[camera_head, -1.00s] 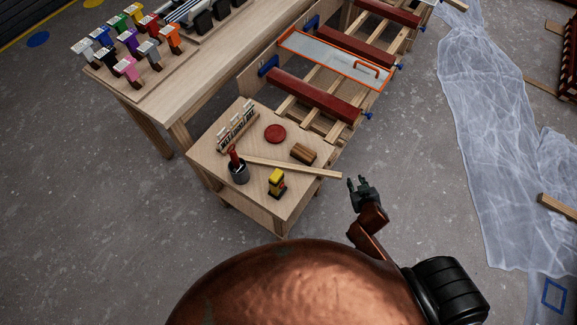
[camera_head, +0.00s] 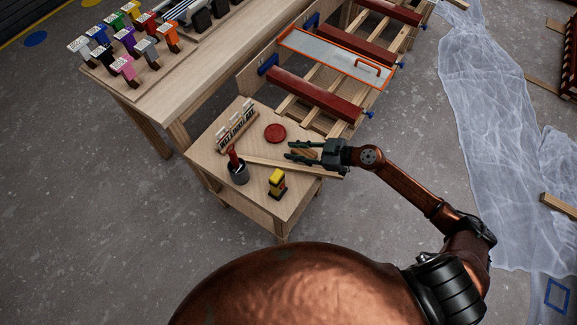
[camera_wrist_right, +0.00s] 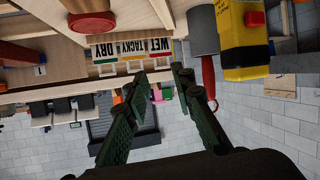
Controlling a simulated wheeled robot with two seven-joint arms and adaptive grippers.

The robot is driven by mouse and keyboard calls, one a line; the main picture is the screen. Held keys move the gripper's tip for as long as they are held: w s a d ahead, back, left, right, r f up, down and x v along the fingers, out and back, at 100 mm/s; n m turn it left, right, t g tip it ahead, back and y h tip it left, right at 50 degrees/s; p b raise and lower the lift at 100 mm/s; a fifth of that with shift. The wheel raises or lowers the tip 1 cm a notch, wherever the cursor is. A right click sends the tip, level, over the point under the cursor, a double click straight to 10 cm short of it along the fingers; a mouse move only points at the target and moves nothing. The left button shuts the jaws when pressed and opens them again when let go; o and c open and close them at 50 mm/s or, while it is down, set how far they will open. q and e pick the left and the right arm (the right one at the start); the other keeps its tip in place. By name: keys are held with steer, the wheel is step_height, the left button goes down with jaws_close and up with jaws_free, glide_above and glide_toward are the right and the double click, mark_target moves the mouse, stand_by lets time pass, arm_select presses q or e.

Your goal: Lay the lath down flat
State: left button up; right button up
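The lath (camera_head: 275,164) is a thin pale wooden strip across the small table, from beside the grey cup to past the table's right edge. I cannot tell whether it lies fully flat. In the right wrist view, a pale strip that looks like the lath (camera_wrist_right: 162,11) shows at the top. My right gripper (camera_head: 291,151) is over the table, just behind the lath in the head view. Its fingers are apart and empty, also in the wrist view (camera_wrist_right: 161,76). It partly hides a brown wooden block. My left gripper is not in view.
The small table (camera_head: 265,200) also holds a red disc (camera_head: 275,133), a grey cup (camera_head: 239,174) with a red-handled tool, a yellow-and-black item (camera_head: 277,184) and a WET/TACKY/DRY rack (camera_head: 237,130). A rack with red bars (camera_head: 318,96) stands behind.

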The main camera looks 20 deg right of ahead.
mark_target(289, 165)
steer(key=d+f+g, duration=0.1)
steer(key=s+d+f+g+h, duration=0.1)
steer(key=f, duration=0.1)
steer(key=s+d+f+g+h, duration=0.1)
steer(key=f, duration=0.1)
steer(key=shift+s+d+f+g, duration=0.1)
steer(key=shift+d+f+g, duration=0.05)
steer(key=shift+d+g, duration=0.2)
steer(key=shift+d+f+h, duration=0.1)
steer(key=shift+f+h, duration=0.2)
steer(key=shift+f, duration=0.1)
steer(key=shift+b+x, duration=0.7)
steer(key=shift+x, duration=0.5)
steer(key=b+x, duration=0.2)
steer(key=x, duration=0.2)
steer(key=shift+f, duration=0.15)
steer(key=shift+a+f, duration=0.2)
steer(key=shift+a, duration=0.05)
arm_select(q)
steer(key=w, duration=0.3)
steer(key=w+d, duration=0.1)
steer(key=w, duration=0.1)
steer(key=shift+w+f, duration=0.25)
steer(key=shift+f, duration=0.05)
arm_select(e)
jaws_close()
